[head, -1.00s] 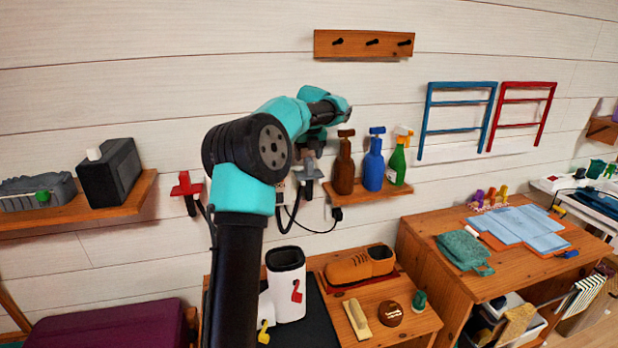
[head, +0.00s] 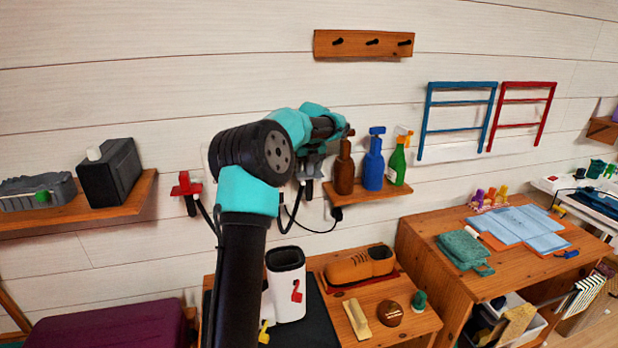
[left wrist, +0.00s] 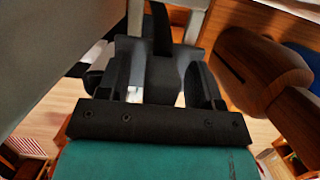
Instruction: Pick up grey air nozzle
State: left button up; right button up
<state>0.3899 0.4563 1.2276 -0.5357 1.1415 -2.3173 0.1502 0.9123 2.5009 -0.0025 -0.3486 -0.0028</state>
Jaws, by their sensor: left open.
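The grey air nozzle (head: 309,168) hangs on the white wall, between the red nozzle and the spray bottles. My left gripper (head: 318,146) is at its upper part, and my own arm and wrist hide some of it. In the left wrist view, my open left gripper (left wrist: 155,88) has its dark fingers to either side of a grey body that looks like the nozzle (left wrist: 186,62). I cannot tell whether the fingers touch it. My right gripper is not in view.
Just right of the gripper, a brown spray bottle (head: 344,172) stands on a small wooden shelf (head: 366,195) with blue (head: 374,168) and green (head: 398,164) ones. A red nozzle (head: 187,188) hangs to the left. A black hose loops below.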

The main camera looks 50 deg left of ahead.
pick_arm(q)
jog(key=shift+c, duration=0.4)
jog(key=c, duration=1)
jog(key=shift+r, duration=0.1)
jog(key=shift+s+d+r, duration=0.1)
jog(key=shift+d+r, duration=0.1)
jog(key=shift+r, duration=0.25)
notch_tip(320, 180, up, 6)
jog(key=shift+f, duration=0.1)
jog(key=shift+d, duration=0.1)
jog(key=s+d, duration=0.3)
jog(key=d, duration=0.2)
jog(key=s+d, duration=0.3)
jog(key=d, duration=0.3)
jog(key=s+d, duration=0.3)
jog(key=d, duration=0.3)
jog(key=shift+s, duration=0.1)
